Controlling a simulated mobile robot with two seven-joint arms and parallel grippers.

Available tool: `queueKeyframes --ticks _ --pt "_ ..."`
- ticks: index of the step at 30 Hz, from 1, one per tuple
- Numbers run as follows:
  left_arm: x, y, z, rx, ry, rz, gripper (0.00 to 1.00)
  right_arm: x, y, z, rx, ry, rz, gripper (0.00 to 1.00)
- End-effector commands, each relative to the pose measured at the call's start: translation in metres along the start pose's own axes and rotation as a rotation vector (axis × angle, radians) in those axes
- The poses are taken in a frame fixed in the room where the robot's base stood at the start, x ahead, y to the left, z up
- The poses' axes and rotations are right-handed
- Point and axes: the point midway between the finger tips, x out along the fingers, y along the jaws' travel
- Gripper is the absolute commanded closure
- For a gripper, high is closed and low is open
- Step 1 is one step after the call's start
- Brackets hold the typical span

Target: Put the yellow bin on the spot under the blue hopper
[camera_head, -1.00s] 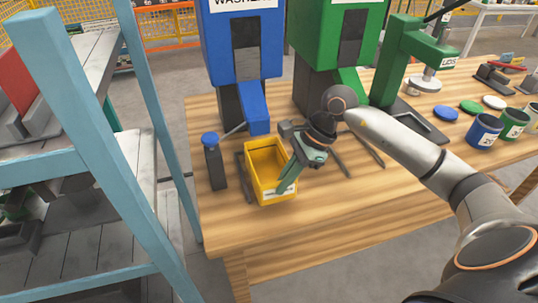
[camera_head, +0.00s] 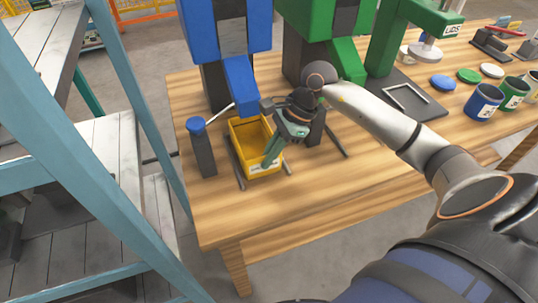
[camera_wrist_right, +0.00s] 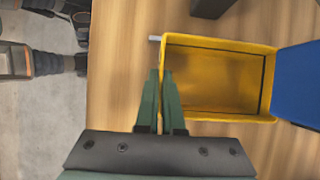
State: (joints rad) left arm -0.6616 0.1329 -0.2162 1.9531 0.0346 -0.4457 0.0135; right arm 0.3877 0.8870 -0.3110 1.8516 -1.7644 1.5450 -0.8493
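The yellow bin (camera_head: 240,140) is upright at the mouth of the blue hopper (camera_head: 240,88), between two dark rails on the wooden table. The chute's lip overlaps the bin's back edge. My right gripper (camera_head: 268,162) is at the bin's front right side. In the right wrist view, its green fingers (camera_wrist_right: 160,75) are close together, with the wall of the yellow bin (camera_wrist_right: 215,85) between their tips. I cannot tell exactly whether the bin's bottom rests fully on the table. My left gripper is out of view.
A dark post with a blue knob (camera_head: 196,125) stands left of the bin. The green hopper (camera_head: 345,58) is to the right, with its own rail in front. Several coloured cups and lids are farther right. A blue shelf rack (camera_head: 130,190) borders the left. The front tabletop is clear.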

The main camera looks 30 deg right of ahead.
Motion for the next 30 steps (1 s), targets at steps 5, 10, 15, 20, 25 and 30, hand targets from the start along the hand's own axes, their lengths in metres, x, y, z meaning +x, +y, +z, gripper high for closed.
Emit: queueKeyframes --ticks 5,10,15,20,25,30 --pt "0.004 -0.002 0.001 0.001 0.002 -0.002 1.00 0.003 0.000 -0.002 0.000 0.000 0.000 0.94" --pt "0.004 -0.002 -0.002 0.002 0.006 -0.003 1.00 0.002 0.000 -0.001 0.000 0.000 0.000 0.75" --pt "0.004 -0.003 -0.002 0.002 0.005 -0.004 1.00 0.002 0.000 -0.001 0.000 0.000 0.000 0.65" --pt "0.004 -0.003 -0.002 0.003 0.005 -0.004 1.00 0.002 0.000 -0.001 0.000 0.000 0.000 0.65" --pt "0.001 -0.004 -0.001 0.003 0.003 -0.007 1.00 -0.009 -0.001 0.000 0.000 0.002 -0.002 0.65" --pt "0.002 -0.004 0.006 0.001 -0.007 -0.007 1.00 -0.044 -0.001 -0.001 -0.001 0.004 -0.006 0.65"
